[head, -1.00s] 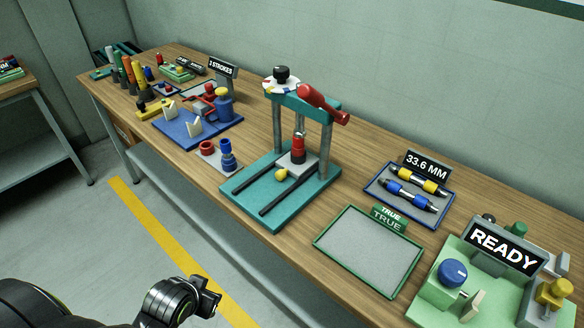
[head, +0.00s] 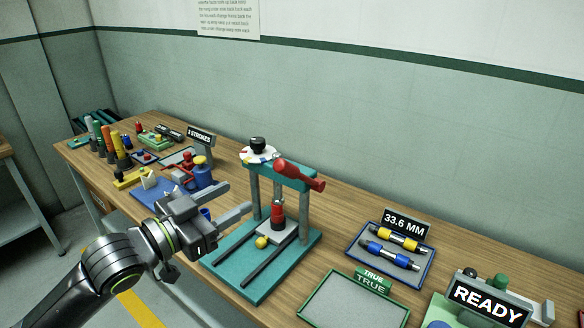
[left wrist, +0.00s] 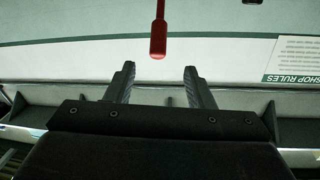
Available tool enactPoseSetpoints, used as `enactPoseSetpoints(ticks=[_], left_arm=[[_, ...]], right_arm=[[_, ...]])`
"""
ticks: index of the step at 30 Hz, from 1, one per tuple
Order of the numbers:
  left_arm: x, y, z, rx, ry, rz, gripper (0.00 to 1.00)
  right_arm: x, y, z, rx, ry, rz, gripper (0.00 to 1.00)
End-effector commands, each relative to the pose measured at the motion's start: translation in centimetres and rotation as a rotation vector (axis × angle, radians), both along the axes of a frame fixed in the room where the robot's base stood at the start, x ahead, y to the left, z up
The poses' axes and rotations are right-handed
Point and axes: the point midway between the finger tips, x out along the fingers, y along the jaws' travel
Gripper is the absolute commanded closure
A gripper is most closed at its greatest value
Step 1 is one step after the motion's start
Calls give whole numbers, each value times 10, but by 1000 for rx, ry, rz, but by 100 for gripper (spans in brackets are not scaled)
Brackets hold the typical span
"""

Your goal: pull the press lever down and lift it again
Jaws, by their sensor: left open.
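The green press (head: 225,265) stands on the bench with two grey posts and a green top beam. Its red lever (head: 300,175) sticks out from the beam toward the right front, sloping slightly down. A red ram (head: 277,214) hangs below the beam, over a grey block with a yellow knob (head: 262,242). My left gripper (head: 240,196) is open and empty, in front of the press at its left side, lower than the lever. In the left wrist view the lever (left wrist: 158,38) shows beyond the open fingers (left wrist: 159,70), apart from them. My right gripper is out of view.
A blue fixture (head: 150,193) lies left of the press, partly behind my left arm. A blue tray (head: 362,262) with yellow and blue rods, a 33.6 MM sign (head: 405,224), a green-framed tray (head: 330,315) and a READY sign (head: 488,302) are to the right.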

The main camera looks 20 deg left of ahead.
Motion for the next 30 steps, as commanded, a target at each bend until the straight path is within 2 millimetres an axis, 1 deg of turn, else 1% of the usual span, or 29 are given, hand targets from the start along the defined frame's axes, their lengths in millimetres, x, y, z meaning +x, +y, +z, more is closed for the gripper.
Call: enactPoseSetpoints(ticks=[5,8,19,30], left_arm=[[16,-11,1,-7,-1,-8,51],[27,-14,1,-6,-1,-3,51],[66,-37,1,-5,3,-6,51],[119,-65,2,-3,5,-6,51]], right_arm=[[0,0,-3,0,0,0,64],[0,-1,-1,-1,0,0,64],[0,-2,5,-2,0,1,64],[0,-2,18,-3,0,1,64]])
